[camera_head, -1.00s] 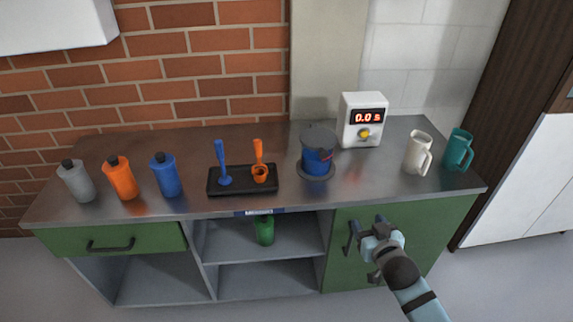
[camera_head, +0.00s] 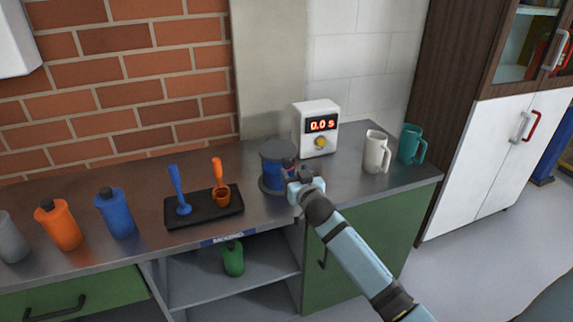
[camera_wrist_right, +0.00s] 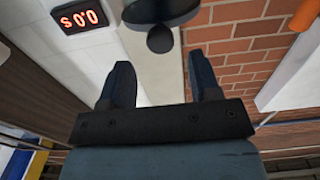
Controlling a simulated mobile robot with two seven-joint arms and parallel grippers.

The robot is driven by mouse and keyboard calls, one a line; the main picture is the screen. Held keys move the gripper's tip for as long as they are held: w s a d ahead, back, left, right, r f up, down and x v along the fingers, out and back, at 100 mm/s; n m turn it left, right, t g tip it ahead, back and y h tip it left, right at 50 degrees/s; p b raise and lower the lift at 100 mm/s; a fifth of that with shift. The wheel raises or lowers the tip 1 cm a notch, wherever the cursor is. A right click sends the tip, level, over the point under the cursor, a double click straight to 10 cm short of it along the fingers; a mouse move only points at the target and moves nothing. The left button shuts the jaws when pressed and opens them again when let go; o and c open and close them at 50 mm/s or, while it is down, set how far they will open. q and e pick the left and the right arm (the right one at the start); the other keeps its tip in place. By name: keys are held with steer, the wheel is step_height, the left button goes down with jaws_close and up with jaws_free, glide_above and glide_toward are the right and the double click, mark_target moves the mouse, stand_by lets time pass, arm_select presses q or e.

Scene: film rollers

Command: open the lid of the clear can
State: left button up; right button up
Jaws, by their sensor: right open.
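The clear can (camera_head: 274,172) stands on the counter left of the timer box. It looks blue inside, has a dark grey lid (camera_head: 277,150) on top and stands on a dark round base. My right gripper (camera_head: 291,172) is at the can's right front side in the head view, partly covering it. In the right wrist view its two fingers (camera_wrist_right: 162,78) are apart with nothing between them. A dark shape with a round knob (camera_wrist_right: 160,39), probably part of the can's lid, shows ahead of them. Contact cannot be told. My left gripper is not in view.
A white timer box (camera_head: 316,129) reading 0.0 s stands behind the gripper. A white mug (camera_head: 375,153) and a teal mug (camera_head: 409,145) stand to the right. A black tray (camera_head: 193,214) with blue and orange tools lies left of the can. Several bottles stand farther left.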

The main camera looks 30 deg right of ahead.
mark_target(288, 165)
steer(key=x, duration=0.6)
steer(key=shift+w+a, duration=0.1)
steer(key=shift+c, duration=0.5)
jaws_close()
